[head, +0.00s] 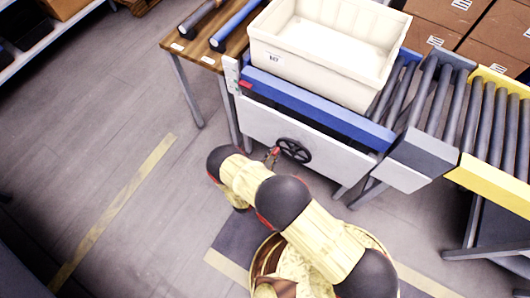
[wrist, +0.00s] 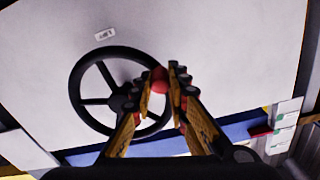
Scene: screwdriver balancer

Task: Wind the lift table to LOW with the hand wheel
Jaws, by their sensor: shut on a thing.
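The black hand wheel (head: 294,150) is on the white front panel (head: 330,163) of the lift table, below its blue top (head: 320,107). In the wrist view the wheel (wrist: 77,82) fills the left middle, with its red knob (wrist: 158,80) on the rim's right side. My gripper (wrist: 161,78) is shut on this knob, one finger on each side; it also shows at the wheel's left in the head view (head: 273,155). A red pointer (wrist: 262,132) sits beside several small labels (wrist: 285,106), whose words are too small to read.
A cream crate (head: 325,48) stands on the lift table. Roller conveyors (head: 440,95), one with a yellow frame (head: 490,172), adjoin at the right. A wooden bench (head: 187,52) with dark and blue tools stands at the left. The floor at the left is clear.

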